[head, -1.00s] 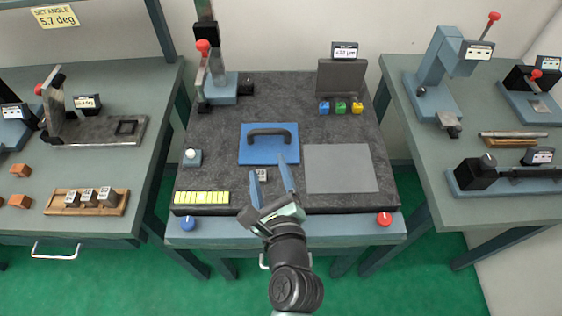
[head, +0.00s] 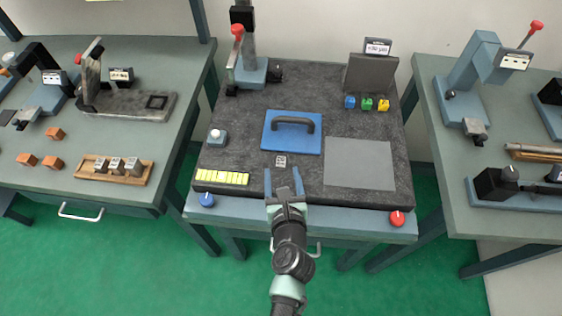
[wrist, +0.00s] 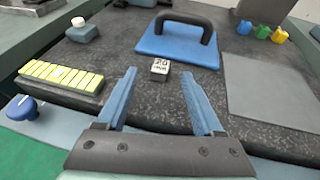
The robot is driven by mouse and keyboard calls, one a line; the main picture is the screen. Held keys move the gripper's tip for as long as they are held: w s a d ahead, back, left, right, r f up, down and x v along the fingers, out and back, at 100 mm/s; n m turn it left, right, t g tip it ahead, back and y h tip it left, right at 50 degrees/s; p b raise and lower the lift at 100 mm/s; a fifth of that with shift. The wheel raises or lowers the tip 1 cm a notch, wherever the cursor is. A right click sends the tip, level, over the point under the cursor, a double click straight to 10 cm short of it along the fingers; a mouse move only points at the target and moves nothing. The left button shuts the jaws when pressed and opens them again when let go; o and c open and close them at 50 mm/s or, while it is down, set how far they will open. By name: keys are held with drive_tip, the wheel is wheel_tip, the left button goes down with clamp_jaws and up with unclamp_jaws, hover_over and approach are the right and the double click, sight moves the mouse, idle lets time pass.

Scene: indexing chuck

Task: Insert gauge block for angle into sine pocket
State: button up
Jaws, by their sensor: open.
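Several metal gauge blocks (head: 117,165) stand in a wooden rack on the left table. The sine fixture (head: 125,100) behind them has a square dark pocket (head: 157,101) in its base. A small labelled metal block (head: 281,161) sits on the dark granite plate in front of the blue handled plate; it also shows in the wrist view (wrist: 160,70). My gripper (head: 284,173) is open and empty, its blue fingers pointing toward this block. In the wrist view the block lies beyond the fingertips (wrist: 160,88), between their lines and apart from them.
The blue handled plate (head: 292,132) stands just behind the block. A yellow strip (head: 222,177) lies left and a grey sheet (head: 359,163) right. A white-topped button (head: 217,138), blue knob (head: 206,200) and red knob (head: 397,218) are nearby. A lever stand (head: 246,70) rises at the back.

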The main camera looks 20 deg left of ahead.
sight(282, 162)
drive_tip(key=x, duration=0.4)
drive_tip(key=shift+w+f+b, duration=0.2)
drive_tip(key=shift+w+b, duration=0.15)
drive_tip(key=shift+b, duration=0.05)
clamp_jaws()
